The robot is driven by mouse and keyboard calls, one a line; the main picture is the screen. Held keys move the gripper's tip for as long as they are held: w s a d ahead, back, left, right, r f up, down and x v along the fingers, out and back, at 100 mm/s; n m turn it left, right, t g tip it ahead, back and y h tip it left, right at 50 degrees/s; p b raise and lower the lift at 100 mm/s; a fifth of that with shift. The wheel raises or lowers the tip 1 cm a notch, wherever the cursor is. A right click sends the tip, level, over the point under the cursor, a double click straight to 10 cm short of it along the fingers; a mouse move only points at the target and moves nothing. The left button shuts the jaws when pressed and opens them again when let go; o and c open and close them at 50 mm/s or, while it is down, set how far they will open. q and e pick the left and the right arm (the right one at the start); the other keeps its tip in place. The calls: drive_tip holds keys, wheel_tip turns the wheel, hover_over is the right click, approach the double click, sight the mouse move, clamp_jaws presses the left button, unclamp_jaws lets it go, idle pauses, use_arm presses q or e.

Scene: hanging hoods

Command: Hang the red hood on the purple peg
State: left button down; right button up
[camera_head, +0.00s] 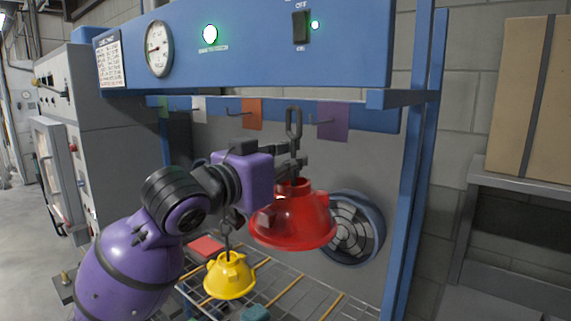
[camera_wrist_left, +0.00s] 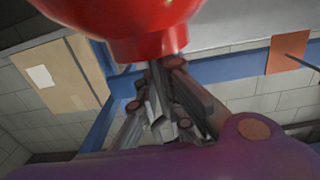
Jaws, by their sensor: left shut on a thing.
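The red hood (camera_head: 293,220) hangs upright, with a grey stem and loop (camera_head: 294,122) rising above it. My left gripper (camera_head: 293,164) is shut on its stem, just above the red collar. The red hood also fills the top of the left wrist view (camera_wrist_left: 130,22), where the gripper fingers (camera_wrist_left: 165,105) show below it. The purple peg's plate (camera_head: 333,122) is on the blue rail, and its thin peg points left. The loop is just left of this peg in the head view; I cannot tell their distance in depth. My right gripper is not in view.
An orange plate (camera_head: 252,113) with a peg and a white plate (camera_head: 199,109) are further left on the rail. A yellow hood (camera_head: 230,276) is below, over a wire rack (camera_head: 285,294). A round fan (camera_head: 352,228) is behind the red hood. A blue post (camera_head: 408,190) stands right.

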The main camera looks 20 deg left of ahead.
use_arm(q)
drive_tip(key=shift+w+d, duration=0.2)
drive_tip(key=shift+w, duration=0.4)
drive_tip(key=shift+w+d, duration=0.1)
drive_tip(key=shift+w, duration=0.05)
drive_tip(key=shift+w+d+f, duration=0.1)
drive_tip(key=shift+w+d, duration=0.1)
drive_tip(key=shift+w, duration=0.35)
drive_tip(key=shift+w, duration=0.2)
drive_tip(key=shift+x, duration=1.9)
drive_tip(key=shift+w+d, duration=0.1)
drive_tip(key=shift+f, duration=1.1)
